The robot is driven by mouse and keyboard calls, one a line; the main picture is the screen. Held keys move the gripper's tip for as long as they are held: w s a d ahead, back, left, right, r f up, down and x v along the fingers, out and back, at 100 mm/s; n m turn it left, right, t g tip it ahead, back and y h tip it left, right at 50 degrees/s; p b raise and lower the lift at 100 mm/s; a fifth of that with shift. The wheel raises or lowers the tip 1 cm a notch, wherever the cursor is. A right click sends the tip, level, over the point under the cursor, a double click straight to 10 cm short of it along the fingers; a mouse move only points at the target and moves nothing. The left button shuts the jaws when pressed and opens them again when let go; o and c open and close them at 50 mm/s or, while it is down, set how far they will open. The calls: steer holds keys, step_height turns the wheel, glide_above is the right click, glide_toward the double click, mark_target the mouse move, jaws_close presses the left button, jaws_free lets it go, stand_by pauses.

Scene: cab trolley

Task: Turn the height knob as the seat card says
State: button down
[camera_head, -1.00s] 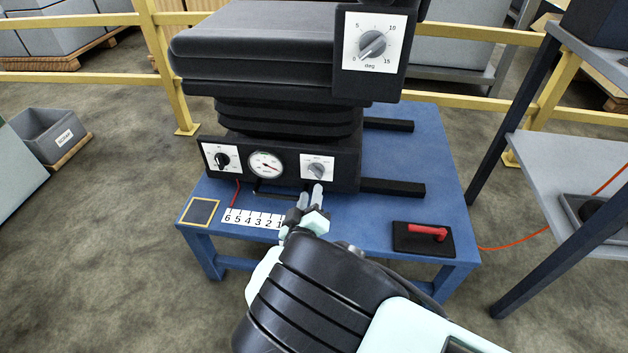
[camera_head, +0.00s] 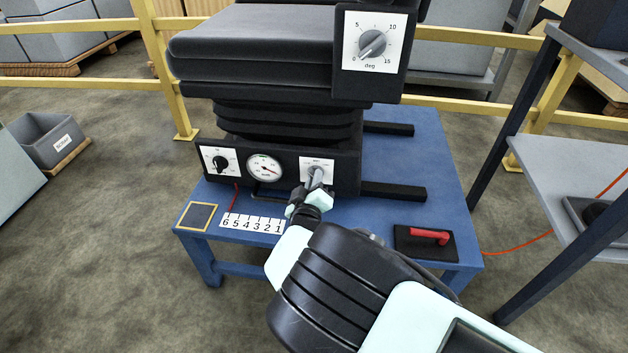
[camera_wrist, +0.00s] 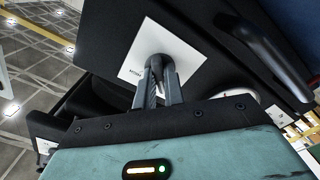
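A seat base carries a front panel with a black knob on a white plate (camera_head: 221,162), a round gauge (camera_head: 264,168) and a grey knob (camera_head: 316,174) on another white plate. The plate labels are too small to read, so I cannot tell which is the height knob. My gripper (camera_head: 313,183) is at the grey knob. In the wrist view its two fingers (camera_wrist: 160,84) reach to either side of the grey knob (camera_wrist: 158,64), with the white plate (camera_wrist: 135,68) behind. Whether they press on it is unclear. I cannot make out a seat card.
An upper dial marked 0 to 15 deg (camera_head: 373,43) is on the seat's side. A number strip (camera_head: 252,223), a yellow-edged dark square (camera_head: 199,216) and a black block with a red handle (camera_head: 430,238) are on the blue table (camera_head: 400,150). A grey shelf (camera_head: 560,180) stands at right.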

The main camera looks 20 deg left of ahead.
stand_by(0.3)
steer(key=shift+m+b, duration=1.5)
steer(key=shift+m, duration=7.4)
steer(key=c, duration=1.5)
jaws_free()
steer(key=shift+s+d, duration=0.1)
